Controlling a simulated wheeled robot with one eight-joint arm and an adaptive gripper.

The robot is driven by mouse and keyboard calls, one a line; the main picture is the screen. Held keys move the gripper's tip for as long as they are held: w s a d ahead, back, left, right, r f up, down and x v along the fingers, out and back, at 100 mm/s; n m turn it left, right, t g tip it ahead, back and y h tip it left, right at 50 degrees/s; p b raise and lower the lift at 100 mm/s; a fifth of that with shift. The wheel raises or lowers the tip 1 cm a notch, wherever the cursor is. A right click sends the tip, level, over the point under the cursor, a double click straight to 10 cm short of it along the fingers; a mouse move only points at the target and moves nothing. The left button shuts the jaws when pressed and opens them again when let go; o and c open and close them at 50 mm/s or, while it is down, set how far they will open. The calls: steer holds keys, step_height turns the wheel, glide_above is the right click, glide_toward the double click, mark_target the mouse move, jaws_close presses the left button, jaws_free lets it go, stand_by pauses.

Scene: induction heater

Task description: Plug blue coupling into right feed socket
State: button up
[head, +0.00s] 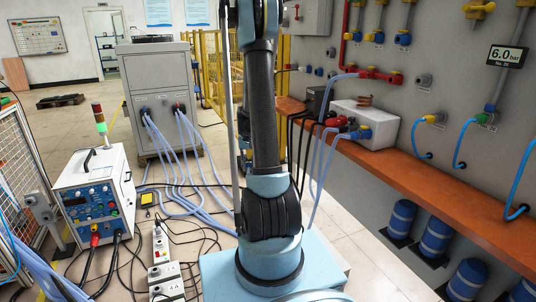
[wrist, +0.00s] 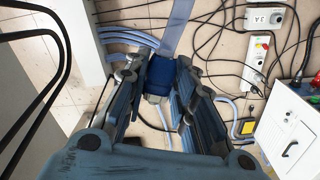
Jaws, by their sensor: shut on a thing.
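In the wrist view the blue coupling (wrist: 161,76) sits between the two fingers of my gripper (wrist: 158,88), which are shut on it. A pale blue hose (wrist: 179,28) runs from the coupling toward the top of the picture. The coupling's lower end shows pale between the fingertips. In the head view my arm hides the gripper and the held coupling. A grey cabinet (head: 160,75) at the back has sockets on its front with several pale blue hoses plugged in. I cannot tell which socket is the right feed socket.
A white heater box (head: 95,190) stands at left; it also shows in the wrist view (wrist: 292,135). Pale hoses and black cables cover the floor by the power strips (head: 160,250). An orange shelf (head: 430,185) carries a white box (head: 350,112) along the right wall.

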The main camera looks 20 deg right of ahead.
steer(key=w+a+f+n, duration=0.2)
steer(key=w+a+f, duration=0.2)
steer(key=a+f, duration=0.3)
steer(key=shift+a+n, duration=0.4)
steer(key=shift+a, duration=0.1)
steer(key=shift+s, duration=0.15)
